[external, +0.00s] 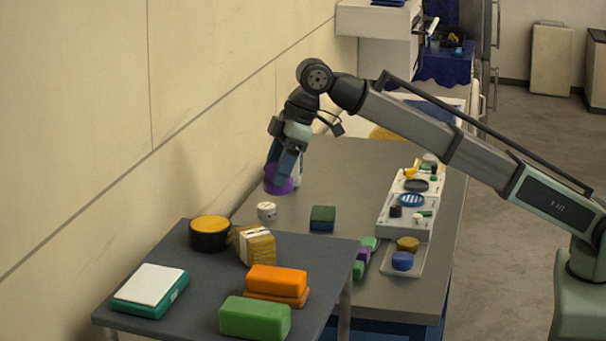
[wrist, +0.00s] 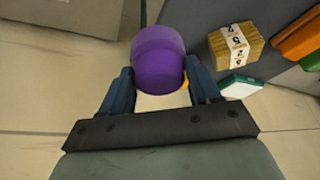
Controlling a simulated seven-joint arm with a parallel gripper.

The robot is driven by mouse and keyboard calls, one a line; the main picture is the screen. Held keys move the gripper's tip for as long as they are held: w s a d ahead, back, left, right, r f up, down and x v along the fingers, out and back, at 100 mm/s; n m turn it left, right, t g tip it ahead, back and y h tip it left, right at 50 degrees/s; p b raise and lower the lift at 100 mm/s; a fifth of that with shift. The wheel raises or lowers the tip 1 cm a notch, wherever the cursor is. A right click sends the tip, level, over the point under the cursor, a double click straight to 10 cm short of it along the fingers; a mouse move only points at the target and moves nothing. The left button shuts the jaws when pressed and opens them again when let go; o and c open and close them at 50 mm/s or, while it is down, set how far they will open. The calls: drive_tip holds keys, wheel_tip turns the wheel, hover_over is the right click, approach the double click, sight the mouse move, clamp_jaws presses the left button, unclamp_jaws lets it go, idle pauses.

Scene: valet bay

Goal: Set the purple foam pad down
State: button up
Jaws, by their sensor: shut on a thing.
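The purple foam pad (external: 278,184) is a round purple piece at the wall side of the grey table (external: 345,165). My gripper (external: 286,168) is shut on it from above, with the blue fingers on its sides. In the wrist view the pad (wrist: 158,62) sits between the two fingertips of my gripper (wrist: 160,82). I cannot tell whether its underside touches the table or is held just above it.
A white round piece (external: 267,211) stands close by, and a dark green-blue block (external: 322,218) lies to its right. White trays (external: 392,223) with small parts line the right edge. A nearer dark table (external: 200,277) holds a wrapped tan block (external: 256,245) and several coloured blocks.

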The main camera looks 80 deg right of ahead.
drive_tip(key=w+d+f+m+h, duration=0.1)
drive_tip(key=w+d+f+m, duration=0.1)
drive_tip(key=d, duration=0.9)
drive_tip(key=w+d+f+m, duration=0.1)
drive_tip(key=w+d+f, duration=0.2)
drive_tip(key=d, duration=0.8)
drive_tip(key=w+d+f+m+h, duration=0.1)
drive_tip(key=w+d+f+m, duration=0.1)
drive_tip(key=d, duration=0.9)
drive_tip(key=s+d+f+m+h, duration=0.1)
drive_tip(key=s+d+f, duration=0.15)
drive_tip(key=d, duration=0.85)
drive_tip(key=s+d+f+m, duration=0.2)
drive_tip(key=d+f, duration=0.2)
drive_tip(key=d, duration=0.7)
drive_tip(key=s+d+f, duration=0.3)
drive_tip(key=d, duration=0.3)
drive_tip(key=shift+n+t+y, duration=0.3)
drive_tip(key=shift+n+t, duration=0.1)
drive_tip(key=shift+n, duration=0.4)
drive_tip(key=shift+a+f, duration=0.15)
drive_tip(key=shift+f, duration=2.75)
drive_tip(key=shift+a+f, duration=0.15)
drive_tip(key=shift+f, duration=2.75)
drive_tip(key=shift+f, duration=0.1)
drive_tip(key=o, duration=1)
drive_tip(key=shift+o, duration=0.2)
